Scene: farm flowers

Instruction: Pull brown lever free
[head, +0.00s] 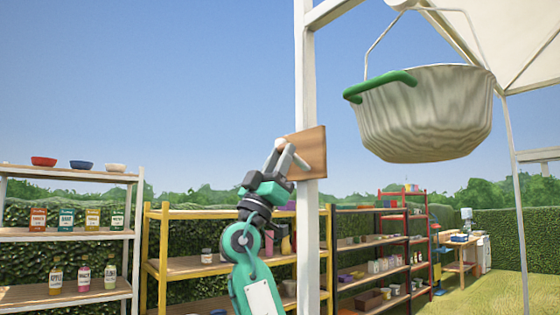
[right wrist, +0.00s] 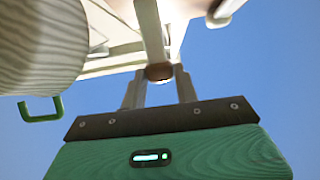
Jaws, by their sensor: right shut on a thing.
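A brown wooden board (head: 314,152) is fixed to the white post in the head view. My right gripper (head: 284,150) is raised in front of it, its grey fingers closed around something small. In the right wrist view, a brown rounded end (right wrist: 159,71) sits between the fingertips of the right gripper (right wrist: 158,80); it looks like the brown lever's end. The rest of the lever is hidden or foreshortened, so I cannot tell whether it still touches the board. My left gripper is not in view.
A large pale bucket (head: 428,115) with a green handle (head: 380,86) hangs right of the post (head: 307,70). It also shows at the left of the wrist view (right wrist: 40,45). Yellow shelves (head: 190,214) and a white shelf (head: 75,235) stand behind. Open sky surrounds the gripper's left side.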

